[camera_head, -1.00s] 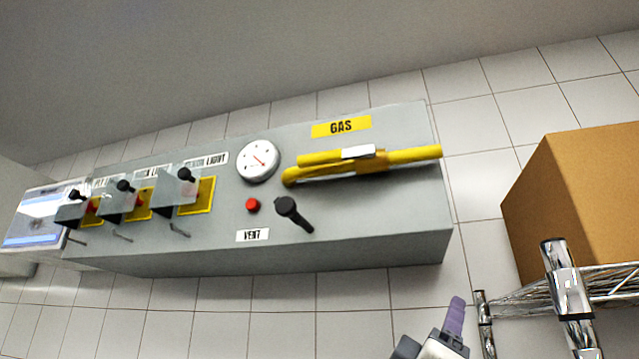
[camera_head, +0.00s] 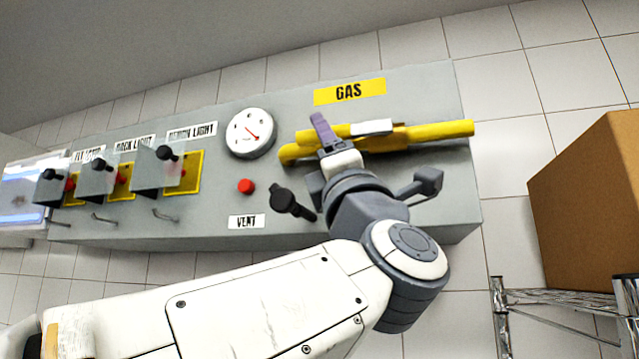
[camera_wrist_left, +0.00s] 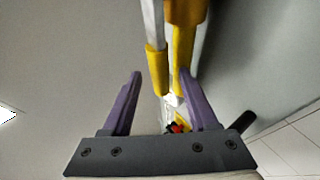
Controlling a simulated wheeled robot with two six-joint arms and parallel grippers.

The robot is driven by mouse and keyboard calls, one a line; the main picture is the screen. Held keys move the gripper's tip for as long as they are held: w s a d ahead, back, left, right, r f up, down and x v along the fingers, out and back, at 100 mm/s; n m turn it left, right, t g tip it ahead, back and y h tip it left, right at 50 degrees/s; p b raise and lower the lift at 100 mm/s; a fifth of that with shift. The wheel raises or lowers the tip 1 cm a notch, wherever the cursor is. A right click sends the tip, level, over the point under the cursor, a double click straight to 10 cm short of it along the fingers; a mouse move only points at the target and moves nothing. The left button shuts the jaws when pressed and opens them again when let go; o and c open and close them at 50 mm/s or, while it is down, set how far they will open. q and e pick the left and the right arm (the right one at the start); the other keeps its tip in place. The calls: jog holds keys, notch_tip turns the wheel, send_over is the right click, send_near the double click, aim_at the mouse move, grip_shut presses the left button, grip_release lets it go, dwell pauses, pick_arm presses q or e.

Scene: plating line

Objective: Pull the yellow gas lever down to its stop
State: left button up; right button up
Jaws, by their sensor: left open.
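The yellow gas lever (camera_head: 340,130) lies roughly level along the front of the yellow pipe (camera_head: 440,131), below the GAS label. It has a pale metal part and a yellow grip. My left gripper (camera_head: 323,132) is at the grip end of the lever and covers part of it. In the left wrist view the two purple fingers (camera_wrist_left: 160,80) are spread apart. The lever's yellow grip (camera_wrist_left: 156,65) shows between and beyond them, with the pipe (camera_wrist_left: 183,50) just to its right. I cannot tell whether a finger touches the lever. My right gripper is not in view.
The grey panel (camera_head: 225,205) also carries a gauge (camera_head: 250,133), a red button (camera_head: 246,186), a black vent knob (camera_head: 286,201) below the pipe, and several covered switches at left. A cardboard box (camera_head: 590,205) stands on a wire shelf (camera_head: 550,297) at right.

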pick_arm(q)
jog(key=shift+p+x, duration=0.75)
jog(key=shift+x, duration=0.6)
jog(key=shift+f, duration=0.1)
jog(key=shift+h, duration=0.3)
grip_shut()
